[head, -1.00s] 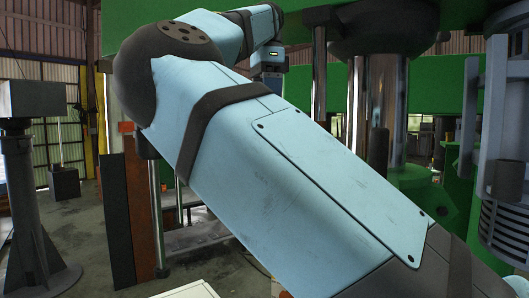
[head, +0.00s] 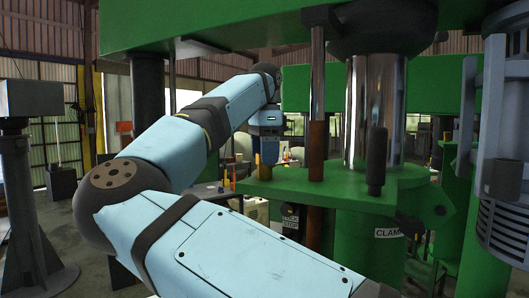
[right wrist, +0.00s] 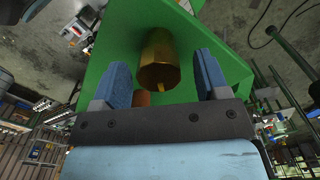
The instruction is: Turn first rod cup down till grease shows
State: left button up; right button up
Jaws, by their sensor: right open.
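In the right wrist view a brass-coloured cup (right wrist: 159,62) sits against a green plate (right wrist: 120,42). The two blue fingers of my right gripper (right wrist: 160,75) stand apart on either side of the cup, with a visible gap on each side. A small rust-brown piece (right wrist: 142,99) shows below the cup, partly hidden. No grease can be made out. In the head view my right gripper (head: 270,152) is small and far off, beside the green machine's plate. A thin yellow-orange upright piece (head: 257,161) shows by it. My left gripper is out of view.
A chrome column (head: 374,115) and a rust-brown and chrome rod (head: 317,110) rise from the green plate (head: 350,185). A dark handle (head: 377,160) stands in front of the column. A "CLAMP" label (head: 388,232) is on the green machine. A grey stand (head: 32,190) is at left.

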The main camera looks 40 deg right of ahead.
jog(key=shift+c, duration=0.5)
jog(key=c, duration=0.8)
